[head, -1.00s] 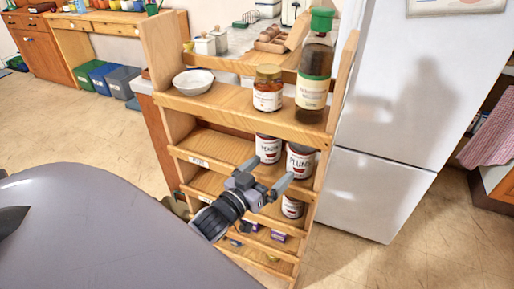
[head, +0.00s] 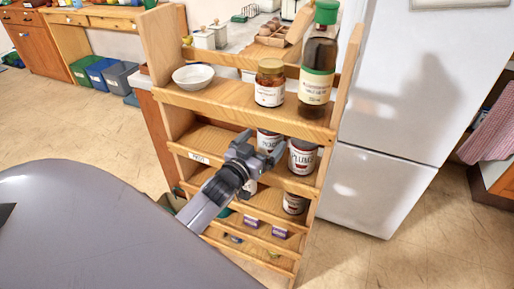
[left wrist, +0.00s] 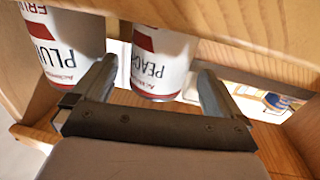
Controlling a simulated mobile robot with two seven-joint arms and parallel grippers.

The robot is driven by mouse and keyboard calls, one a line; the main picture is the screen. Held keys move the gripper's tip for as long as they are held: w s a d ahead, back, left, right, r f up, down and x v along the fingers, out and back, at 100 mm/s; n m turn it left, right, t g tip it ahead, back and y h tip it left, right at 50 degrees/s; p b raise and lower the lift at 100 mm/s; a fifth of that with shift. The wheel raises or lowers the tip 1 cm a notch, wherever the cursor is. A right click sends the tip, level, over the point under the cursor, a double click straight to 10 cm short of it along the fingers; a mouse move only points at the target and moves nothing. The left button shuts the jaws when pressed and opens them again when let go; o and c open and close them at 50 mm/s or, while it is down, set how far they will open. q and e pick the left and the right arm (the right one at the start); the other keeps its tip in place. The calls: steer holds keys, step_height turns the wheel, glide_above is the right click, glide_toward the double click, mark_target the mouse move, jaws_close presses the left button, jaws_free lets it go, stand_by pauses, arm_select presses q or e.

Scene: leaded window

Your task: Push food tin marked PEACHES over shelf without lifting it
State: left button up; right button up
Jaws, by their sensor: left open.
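The PEACHES tin (head: 268,142), white and red, stands on the rack's second shelf (head: 220,143), partly hidden by my left gripper in the head view. In the left wrist view the PEACHES tin (left wrist: 160,65) shows between the two fingers. My left gripper (head: 261,146) is open, its fingers (left wrist: 157,72) spread to either side of the tin; I cannot tell whether they touch it. The similar PLUMS tin (head: 302,157) stands close by, to the right in the head view and to the left in the left wrist view (left wrist: 62,45). My right gripper is not in view.
The shelf has a front rail, and another board lies above the tins. The top shelf holds a white bowl (head: 193,77), a jar (head: 270,84) and a tall bottle (head: 317,65). Another tin (head: 294,203) stands on the shelf below. The second shelf's left part is clear.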

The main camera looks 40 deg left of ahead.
mark_target(270, 143)
arm_select(q)
steer(key=shift+w+a, duration=0.2)
steer(key=shift+w, duration=1.9)
steer(key=shift+c, duration=0.3)
steer(key=c, duration=1.2)
steer(key=shift+c, duration=0.2)
steer(key=shift+s+d, duration=0.1)
steer(key=shift+d, duration=0.05)
steer(key=shift+s+d, duration=0.75)
steer(key=shift+d, duration=0.05)
